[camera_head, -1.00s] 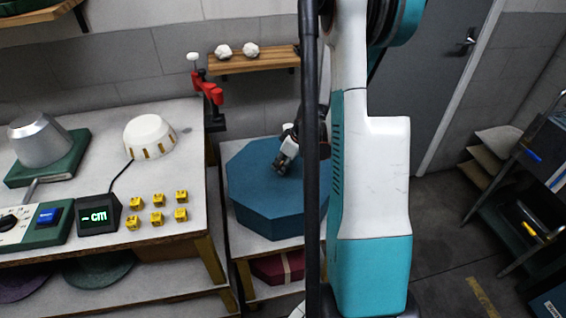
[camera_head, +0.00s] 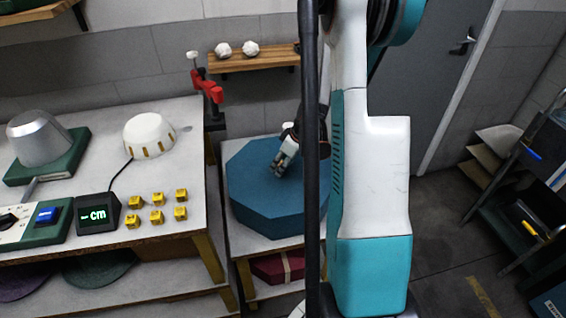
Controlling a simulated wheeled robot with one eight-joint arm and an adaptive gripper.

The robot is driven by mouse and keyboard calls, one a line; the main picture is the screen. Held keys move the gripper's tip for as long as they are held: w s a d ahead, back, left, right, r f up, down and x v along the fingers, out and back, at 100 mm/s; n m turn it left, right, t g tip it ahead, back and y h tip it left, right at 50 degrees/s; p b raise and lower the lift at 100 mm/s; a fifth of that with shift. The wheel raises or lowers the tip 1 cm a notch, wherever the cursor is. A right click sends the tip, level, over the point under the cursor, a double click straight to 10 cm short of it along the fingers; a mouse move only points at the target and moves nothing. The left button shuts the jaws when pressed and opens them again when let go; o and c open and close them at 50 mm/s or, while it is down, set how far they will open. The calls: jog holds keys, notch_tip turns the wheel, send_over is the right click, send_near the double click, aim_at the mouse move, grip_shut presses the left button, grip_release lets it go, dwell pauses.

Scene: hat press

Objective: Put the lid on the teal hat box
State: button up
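The teal octagonal hat box (camera_head: 265,214) stands on a low stand in the middle of the view. Its top is a flat teal surface (camera_head: 252,170) covering it; I see no clear seam, so I cannot tell the lid from the box. My gripper (camera_head: 277,174) is tilted down with its fingertips at or just above the middle of this top. Whether it touches, and whether the fingers are apart, is too small to tell. My arm hides the right part of the box and top.
A worktable (camera_head: 200,150) to the left carries a white hat form (camera_head: 148,136), a metal form (camera_head: 38,140), a display (camera_head: 97,213) and several yellow blocks. A red clamp (camera_head: 208,90) stands at its back corner. A red box (camera_head: 270,268) sits below the hat box.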

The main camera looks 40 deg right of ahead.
jog(key=v, duration=1.2)
jog(key=shift+a, duration=0.1)
